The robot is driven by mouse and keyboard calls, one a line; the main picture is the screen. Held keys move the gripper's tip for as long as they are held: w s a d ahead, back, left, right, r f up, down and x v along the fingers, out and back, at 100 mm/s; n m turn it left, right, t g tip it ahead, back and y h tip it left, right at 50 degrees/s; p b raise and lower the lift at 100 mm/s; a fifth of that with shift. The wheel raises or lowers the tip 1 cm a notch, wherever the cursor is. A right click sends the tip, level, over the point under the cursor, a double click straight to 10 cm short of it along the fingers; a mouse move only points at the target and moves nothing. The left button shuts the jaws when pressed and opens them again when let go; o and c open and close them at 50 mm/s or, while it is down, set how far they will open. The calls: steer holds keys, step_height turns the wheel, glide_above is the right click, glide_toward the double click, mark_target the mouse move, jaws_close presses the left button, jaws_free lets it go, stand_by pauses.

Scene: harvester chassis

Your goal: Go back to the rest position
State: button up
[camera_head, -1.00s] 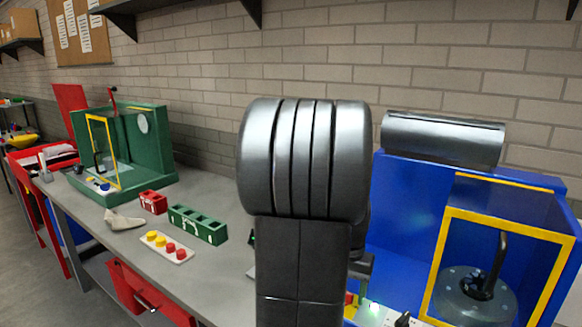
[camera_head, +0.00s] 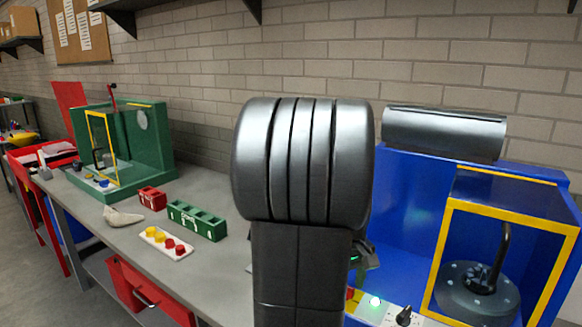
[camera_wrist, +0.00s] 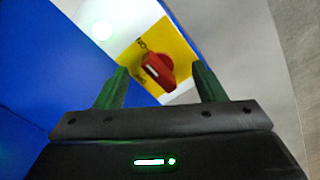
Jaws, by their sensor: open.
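My gripper (camera_wrist: 160,88) shows in the wrist view with its two green fingers apart and nothing between them. Beyond the fingertips is a red rotary switch (camera_wrist: 158,70) on a yellow plate (camera_wrist: 178,42), on the white panel of the blue machine. In the head view my own arm fills the middle and hides most of the gripper. The blue machine (camera_head: 400,200) stands at the right, with a yellow-framed door (camera_head: 447,250) and a lit green lamp (camera_head: 375,301) on its front panel.
The grey bench (camera_head: 120,240) carries a green machine (camera_head: 155,150), a red block (camera_head: 152,198), a green holder (camera_head: 197,221) and a white tray (camera_head: 180,252) with yellow and red pieces. A red drawer (camera_head: 150,292) hangs under the bench edge. A grey cylinder (camera_head: 445,133) tops the blue machine.

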steer(key=n+b, duration=0.1)
steer(key=n, duration=0.3)
steer(key=shift+n, duration=0.4)
steer(key=shift+n+b, duration=0.4)
steer(key=shift+n, duration=0.6)
